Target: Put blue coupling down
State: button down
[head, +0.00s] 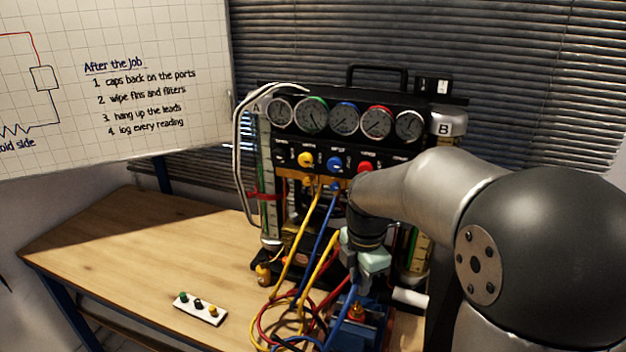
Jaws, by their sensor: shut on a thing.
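My gripper (362,283) points down in front of the gauge rig, right of the hoses. Its pale green body shows, but its fingers are small and dark. It is shut on what looks like the blue coupling (355,311), at the end of a blue hose (340,323). The fingers and the clutter hide most of the coupling. I cannot tell whether it touches anything below. The gauge rig (345,138) stands on the wooden bench (130,250), with a row of gauges above yellow, blue and red knobs.
Yellow, blue and red hoses (300,280) hang and coil left of my gripper. A white strip with green, black and yellow caps (201,309) lies on the bench. A white cylinder (410,298) lies at the right. The bench's left part is clear. A whiteboard (110,80) stands behind.

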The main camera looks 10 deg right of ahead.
jog(key=w+r+m, duration=0.7)
jog(key=r+m, duration=0.1)
jog(key=m, duration=1.3)
jog(key=shift+w+r+m, duration=0.2)
jog(key=shift+r+m, duration=0.1)
jog(key=shift+r, duration=0.05)
